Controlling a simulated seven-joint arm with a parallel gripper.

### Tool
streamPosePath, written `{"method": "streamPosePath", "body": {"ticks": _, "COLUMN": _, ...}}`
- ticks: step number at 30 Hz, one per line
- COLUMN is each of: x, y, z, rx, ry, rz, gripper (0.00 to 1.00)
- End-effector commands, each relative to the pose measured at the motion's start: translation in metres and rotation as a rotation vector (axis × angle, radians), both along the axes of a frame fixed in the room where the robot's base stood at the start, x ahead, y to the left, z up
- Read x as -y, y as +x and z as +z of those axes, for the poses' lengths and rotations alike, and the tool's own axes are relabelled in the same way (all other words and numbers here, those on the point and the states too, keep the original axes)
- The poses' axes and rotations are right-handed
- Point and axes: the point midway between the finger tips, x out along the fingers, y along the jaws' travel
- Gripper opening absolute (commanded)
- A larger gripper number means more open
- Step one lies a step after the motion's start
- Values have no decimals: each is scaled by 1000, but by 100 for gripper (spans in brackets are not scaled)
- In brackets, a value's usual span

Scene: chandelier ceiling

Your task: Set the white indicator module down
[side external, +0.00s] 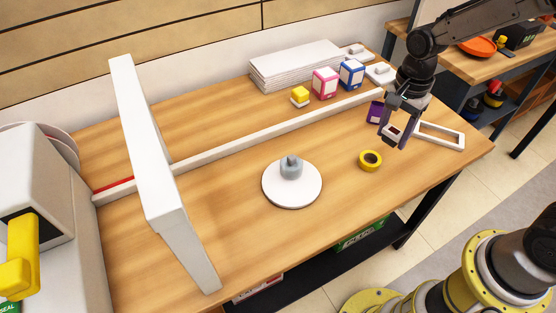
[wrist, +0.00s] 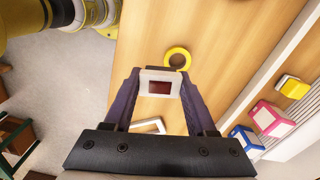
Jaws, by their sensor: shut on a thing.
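The white indicator module (wrist: 160,84), a small white block with a dark red window, is held between the fingertips of my gripper in the wrist view. In the side external view my gripper (side external: 392,137) is above the right end of the wooden table, with the module (side external: 393,131) partly hidden between its purple fingers. The gripper (wrist: 160,90) is shut on it. The exact height above the table is hard to tell. A white rectangular frame (side external: 461,142) lies flat on the table just right of the gripper; part of it also shows in the wrist view (wrist: 148,128).
A yellow ring (side external: 370,160) lies left of my gripper. A white round plate (side external: 292,200) with a grey weight stands mid-table. A long pale rail (side external: 260,136) crosses the table; pink (side external: 325,83) and blue (side external: 351,74) boxes stand behind it.

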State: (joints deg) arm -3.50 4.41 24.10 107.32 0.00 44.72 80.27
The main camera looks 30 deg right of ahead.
Motion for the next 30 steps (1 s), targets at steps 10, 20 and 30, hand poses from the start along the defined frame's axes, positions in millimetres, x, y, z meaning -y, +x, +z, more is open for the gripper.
{"method": "streamPosePath", "body": {"ticks": 10, "x": -57, "y": 59, "z": 29, "rx": 24, "ry": 3, "rz": 92, "gripper": 3}}
{"method": "streamPosePath", "body": {"ticks": 20, "x": -209, "y": 87, "z": 27, "rx": 30, "ry": 9, "rz": 366, "gripper": 3}}
{"method": "streamPosePath", "body": {"ticks": 30, "x": -296, "y": 58, "z": 4, "rx": 13, "ry": 4, "rz": 540, "gripper": 3}}
